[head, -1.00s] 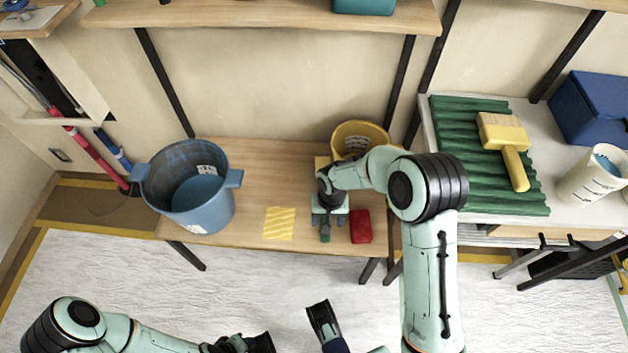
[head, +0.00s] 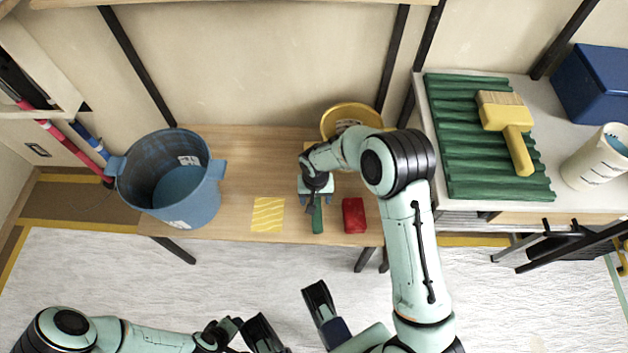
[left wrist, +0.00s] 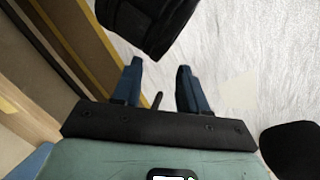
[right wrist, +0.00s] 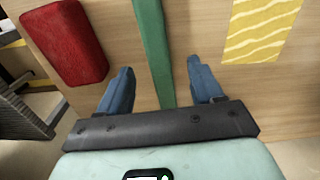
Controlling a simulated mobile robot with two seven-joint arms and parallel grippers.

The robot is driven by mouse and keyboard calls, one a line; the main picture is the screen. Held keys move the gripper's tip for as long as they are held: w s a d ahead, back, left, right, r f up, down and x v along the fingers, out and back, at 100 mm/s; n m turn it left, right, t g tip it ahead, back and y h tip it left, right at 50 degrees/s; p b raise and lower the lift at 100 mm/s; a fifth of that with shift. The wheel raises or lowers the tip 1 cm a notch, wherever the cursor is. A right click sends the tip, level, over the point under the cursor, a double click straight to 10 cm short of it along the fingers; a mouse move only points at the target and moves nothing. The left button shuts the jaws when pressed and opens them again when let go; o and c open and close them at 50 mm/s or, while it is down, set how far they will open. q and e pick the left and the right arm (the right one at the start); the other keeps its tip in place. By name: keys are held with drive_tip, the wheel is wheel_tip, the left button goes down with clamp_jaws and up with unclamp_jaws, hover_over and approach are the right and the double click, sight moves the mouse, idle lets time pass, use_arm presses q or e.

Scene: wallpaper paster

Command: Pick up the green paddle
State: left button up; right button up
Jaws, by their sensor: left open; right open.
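The green paddle (head: 317,218) lies on the wooden bench, mostly under my right gripper in the head view. In the right wrist view it shows as a long narrow green strip (right wrist: 153,45) running between the fingers. My right gripper (right wrist: 160,70) is open, with one finger on each side of the strip and a gap to both. Whether the fingertips reach down to its level is hard to tell. My left gripper (left wrist: 160,85) is open and empty, over the pale floor and away from the bench.
On the wooden bench (head: 240,165), a red block (head: 353,215) and a yellow striped piece (head: 268,214) lie on either side of the paddle. A blue bucket (head: 170,190) stands left; a yellow bucket (head: 350,113) stands behind. A brush (head: 507,125) lies on green corrugated sheet (head: 460,150) at right.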

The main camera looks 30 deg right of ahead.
sight(316, 203)
drive_tip(key=f, duration=0.1)
drive_tip(key=f+b, duration=0.1)
drive_tip(key=f, duration=0.3)
drive_tip(key=shift+w+d+f, duration=0.1)
drive_tip(key=shift+w+d, duration=0.1)
drive_tip(key=shift+d, duration=0.05)
drive_tip(key=c, duration=1.1)
use_arm(q)
drive_tip(key=shift+w+a+f+t, duration=0.2)
drive_tip(key=shift+w+a+f, duration=0.2)
drive_tip(key=shift+w, duration=0.25)
drive_tip(key=shift+w+a+f+t, duration=0.25)
drive_tip(key=shift+w+f, duration=0.2)
drive_tip(key=shift+w, duration=0.15)
use_arm(e)
drive_tip(key=shift+c, duration=0.2)
use_arm(q)
drive_tip(key=shift+s+r, duration=0.1)
use_arm(e)
drive_tip(key=shift+r, duration=0.25)
